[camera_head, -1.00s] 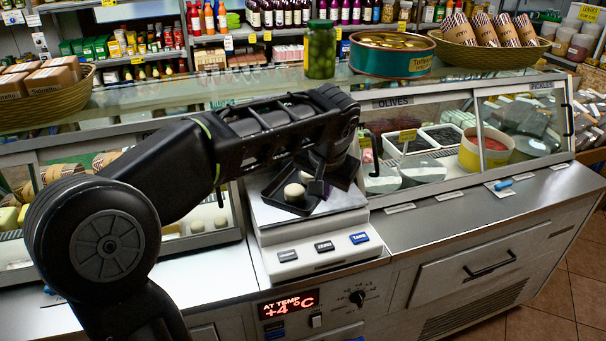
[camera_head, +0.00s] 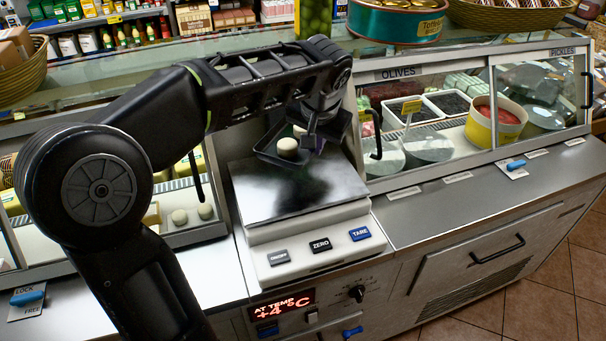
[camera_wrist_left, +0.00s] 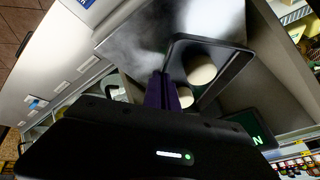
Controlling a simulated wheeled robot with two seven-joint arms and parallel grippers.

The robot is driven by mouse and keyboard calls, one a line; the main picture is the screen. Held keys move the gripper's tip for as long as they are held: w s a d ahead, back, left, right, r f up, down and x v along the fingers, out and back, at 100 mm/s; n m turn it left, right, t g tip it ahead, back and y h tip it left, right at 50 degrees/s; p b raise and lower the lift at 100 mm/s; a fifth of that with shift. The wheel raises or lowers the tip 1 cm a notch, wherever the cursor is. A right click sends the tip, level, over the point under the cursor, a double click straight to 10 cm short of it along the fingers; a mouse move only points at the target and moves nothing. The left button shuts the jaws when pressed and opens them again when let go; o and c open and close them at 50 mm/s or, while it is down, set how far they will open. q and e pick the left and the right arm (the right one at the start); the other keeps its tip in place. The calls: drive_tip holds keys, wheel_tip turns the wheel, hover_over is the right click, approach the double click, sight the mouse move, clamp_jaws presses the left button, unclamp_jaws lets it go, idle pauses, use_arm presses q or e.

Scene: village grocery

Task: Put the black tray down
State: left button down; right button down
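The black tray (camera_head: 268,155) is a shallow square with pale round pieces (camera_head: 287,147) in it. It appears held above the back part of the scale's plate (camera_head: 290,200), which shows a dark shadow or reflection. My left gripper (camera_head: 316,138) is at the tray's right side and appears shut on it; the arm hides part of the contact. In the left wrist view the gripper's purple fingers (camera_wrist_left: 161,92) meet the tray's edge, and the tray (camera_wrist_left: 238,72) shows with two pale pieces. My right gripper is not in view.
The scale's buttons (camera_head: 320,245) face me. A glass olive case (camera_head: 440,110) stands right of the scale, and another case with pale round goods (camera_head: 190,215) is left. The steel counter (camera_head: 430,205) at right is mostly clear. A jar (camera_head: 313,18) stands behind.

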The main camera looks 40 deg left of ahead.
use_arm(q)
wheel_tip(320, 180, down, 5)
drive_tip(key=shift+f, duration=0.15)
drive_tip(key=shift+f, duration=0.1)
drive_tip(key=shift+f, duration=1.75)
drive_tip(key=shift+f, duration=0.2)
drive_tip(key=c, duration=1.7)
unclamp_jaws()
drive_tip(key=shift+r, duration=0.1)
drive_tip(key=shift+r+p, duration=0.2)
drive_tip(key=shift+p, duration=0.1)
drive_tip(key=b+v, duration=0.1)
drive_tip(key=v, duration=1.1)
drive_tip(key=shift+s+f, duration=0.1)
